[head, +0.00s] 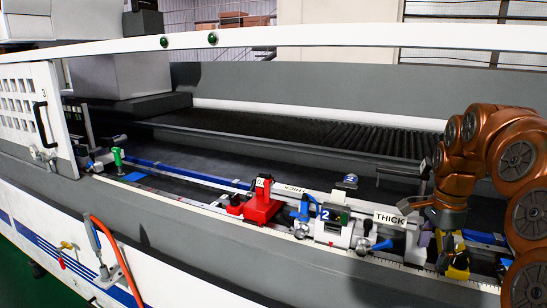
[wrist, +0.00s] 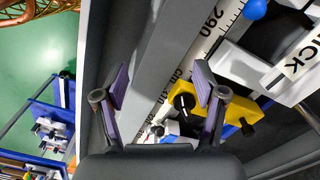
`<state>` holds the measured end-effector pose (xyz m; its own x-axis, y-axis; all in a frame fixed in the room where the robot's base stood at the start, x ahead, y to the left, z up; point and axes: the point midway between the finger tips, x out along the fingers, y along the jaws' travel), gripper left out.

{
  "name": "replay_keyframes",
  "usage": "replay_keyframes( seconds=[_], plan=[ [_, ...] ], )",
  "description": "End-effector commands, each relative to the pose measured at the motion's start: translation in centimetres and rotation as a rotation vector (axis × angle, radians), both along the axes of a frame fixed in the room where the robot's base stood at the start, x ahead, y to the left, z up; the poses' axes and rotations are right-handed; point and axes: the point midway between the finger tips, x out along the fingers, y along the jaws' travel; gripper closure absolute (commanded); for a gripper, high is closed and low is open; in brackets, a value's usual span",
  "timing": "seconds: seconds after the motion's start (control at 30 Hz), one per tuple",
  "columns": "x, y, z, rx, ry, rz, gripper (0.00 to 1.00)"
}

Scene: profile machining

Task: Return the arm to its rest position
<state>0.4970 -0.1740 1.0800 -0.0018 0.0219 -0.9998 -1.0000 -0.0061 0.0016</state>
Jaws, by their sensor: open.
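My copper-coloured arm (head: 485,150) is at the right of the head view, reaching over the machine's front rail. In the wrist view my gripper (wrist: 164,90) is open, with its two purple-faced fingers wide apart. Nothing is held between them; the grey rail edge shows beyond the gap. A yellow clamp block (wrist: 190,88) with black knobs lies beyond the right finger, which partly covers it. In the head view, a yellow part (head: 457,262) shows just below my wrist, and the gripper is mostly hidden by the arm.
The machine's front rail carries a ruler scale (wrist: 222,20), a red block (head: 262,204), a blue-and-white stop unit (head: 331,224) and a "THICK" label (head: 390,219). A white bar (head: 300,38) crosses above. Green floor (wrist: 45,45) and a blue-framed cart (wrist: 45,120) show at left in the wrist view.

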Motion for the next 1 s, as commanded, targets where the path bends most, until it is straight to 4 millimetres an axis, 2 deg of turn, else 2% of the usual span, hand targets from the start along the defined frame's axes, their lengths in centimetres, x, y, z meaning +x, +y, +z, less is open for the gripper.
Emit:
replay_keyframes(
  seconds=[0.17,0.3,0.5,0.73,1.0],
  plan=[
    [-3.0,4.7,0.4,0.004,0.003,0.276,0.30],
    [-6.4,8.3,0.1,0.011,0.016,0.514,0.30],
    [-12.0,12.4,-1.0,0.021,0.037,0.827,0.30],
    [-19.1,15.5,-3.3,0.043,0.067,1.143,0.30],
    [-27.1,17.1,-6.7,0.085,0.100,1.437,0.30]
  ],
)
